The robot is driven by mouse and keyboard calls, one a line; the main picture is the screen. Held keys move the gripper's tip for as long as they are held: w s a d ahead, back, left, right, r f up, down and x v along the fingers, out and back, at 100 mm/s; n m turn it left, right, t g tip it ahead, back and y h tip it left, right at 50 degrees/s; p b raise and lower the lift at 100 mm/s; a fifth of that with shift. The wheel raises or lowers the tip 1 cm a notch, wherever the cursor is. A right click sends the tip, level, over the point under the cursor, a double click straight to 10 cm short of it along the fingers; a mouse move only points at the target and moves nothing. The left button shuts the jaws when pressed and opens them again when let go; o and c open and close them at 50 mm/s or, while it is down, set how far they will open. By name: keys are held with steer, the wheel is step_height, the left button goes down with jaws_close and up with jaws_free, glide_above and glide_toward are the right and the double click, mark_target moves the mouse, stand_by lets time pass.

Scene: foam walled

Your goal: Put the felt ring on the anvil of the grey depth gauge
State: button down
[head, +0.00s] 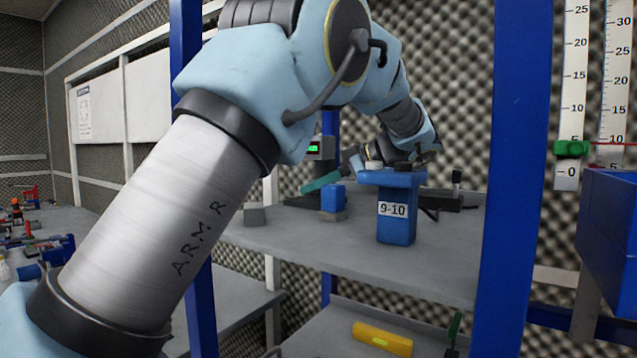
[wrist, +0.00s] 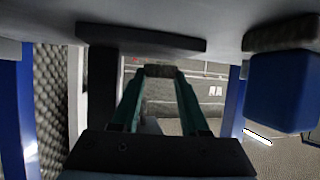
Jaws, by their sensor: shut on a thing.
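My gripper (wrist: 160,72) has teal fingers. In the wrist view they close on a small dark grey-brown piece, apparently the felt ring (wrist: 159,71); its hole cannot be made out. In the head view a teal finger (head: 320,182) reaches left and down over the shelf, and the ring cannot be made out there. The grey depth gauge (head: 320,147) shows a green display behind the fingers. A dark flat base (head: 298,201) lies below the finger. The wrist view, with the shelf at its top, shows a dark plate (wrist: 140,38) and dark column (wrist: 103,95) beside the fingers. I cannot make out the anvil.
A blue block on a grey foot (head: 333,198) stands close right of the finger. A small grey block (head: 255,215) is at left. A dark stand (head: 456,190) is at right. Blue posts (head: 515,150) frame the shelf (head: 350,250).

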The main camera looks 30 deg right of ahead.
steer(key=shift+d+f, duration=0.1)
steer(key=shift+f, duration=0.35)
steer(key=shift+s+f+b, duration=0.1)
steer(key=shift+f+b, duration=0.1)
steer(key=shift+b, duration=0.1)
steer(key=c, duration=0.7)
jaws_free()
steer(key=shift+r, duration=0.1)
steer(key=shift+r+p, duration=0.25)
steer(key=shift+p, duration=0.15)
steer(key=b+v, duration=0.3)
steer(key=v, duration=0.7)
steer(key=shift+s+d, duration=0.2)
steer(key=shift+d, duration=0.1)
steer(key=shift+s+d+r+b, duration=0.3)
steer(key=shift+s+d, duration=0.05)
steer(key=shift+s, duration=0.15)
